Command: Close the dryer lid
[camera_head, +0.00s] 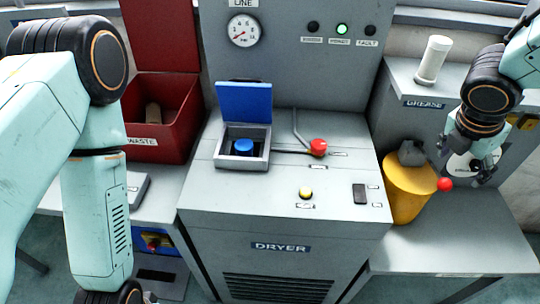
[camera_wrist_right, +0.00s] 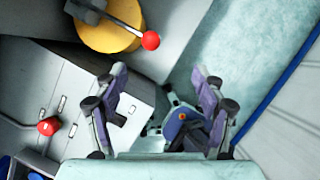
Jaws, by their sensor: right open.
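The dryer (camera_head: 285,205) is a grey cabinet in the middle of the head view, with a "DRYER" label on its front. On its top, a small grey box (camera_head: 229,161) holds a blue round piece (camera_head: 243,146). The box's blue lid (camera_head: 245,101) stands up, open, at its back edge. My right gripper (camera_head: 464,163) is at the right, beside the yellow pot and well away from the lid. In the right wrist view its fingers (camera_wrist_right: 159,73) are spread with nothing between them. My left arm comes in at the left, and its gripper is out of the frame.
A red knob (camera_head: 318,147), a yellow button (camera_head: 306,192) and a dark switch (camera_head: 359,193) sit on the dryer top. A yellow pot (camera_head: 407,190) with a red-balled lever stands at the right. A red waste bin (camera_head: 165,95) stands left of the dryer.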

